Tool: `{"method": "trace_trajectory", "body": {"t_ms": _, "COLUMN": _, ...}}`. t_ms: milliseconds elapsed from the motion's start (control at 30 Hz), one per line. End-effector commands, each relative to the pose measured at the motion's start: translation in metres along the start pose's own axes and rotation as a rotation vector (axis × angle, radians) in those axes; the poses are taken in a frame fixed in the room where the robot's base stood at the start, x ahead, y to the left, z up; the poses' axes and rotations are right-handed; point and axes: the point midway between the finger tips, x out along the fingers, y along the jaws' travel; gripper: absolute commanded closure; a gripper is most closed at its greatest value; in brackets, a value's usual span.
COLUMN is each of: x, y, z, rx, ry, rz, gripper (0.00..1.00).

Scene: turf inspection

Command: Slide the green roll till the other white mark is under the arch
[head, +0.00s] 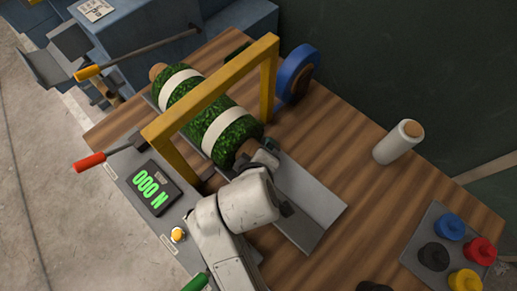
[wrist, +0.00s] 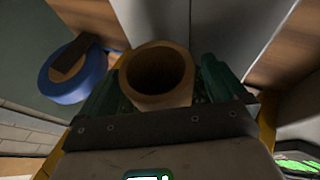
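The green roll (head: 201,124) lies in a grey metal channel (head: 308,197), with a brown core poking out of both ends. It has two white marks: one at the far left (head: 178,87), one near the lower-right end (head: 229,127). The yellow arch (head: 213,88) spans the roll; in the head view its beam crosses between the two marks. My gripper (head: 257,152) is at the roll's lower-right end. In the wrist view the hollow core (wrist: 158,75) sits between my gripper's dark green fingers (wrist: 161,80). I cannot tell whether both fingers press on it.
A blue wheel (head: 296,74) stands beside the arch. A display (head: 151,188) reads 000 N, near a red-handled lever (head: 92,161). A white cylinder (head: 397,143) and a tray (head: 417,250) of coloured knobs are at the right. The channel's lower-right part is clear.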

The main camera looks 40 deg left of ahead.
Motion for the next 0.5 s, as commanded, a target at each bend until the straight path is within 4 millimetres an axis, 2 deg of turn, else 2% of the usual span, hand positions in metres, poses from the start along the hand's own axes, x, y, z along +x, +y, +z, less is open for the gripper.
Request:
{"method": "trace_trajectory", "body": {"t_ms": 67, "x": -0.0001, "y": -0.0001, "z": 0.0000, "rx": 0.000, "ry": 0.000, "rz": 0.000, "gripper": 0.10}}
{"method": "trace_trajectory", "body": {"t_ms": 500, "x": -0.0002, "y": -0.0003, "z": 0.0001, "rx": 0.000, "ry": 0.000, "rz": 0.000, "gripper": 0.52}}
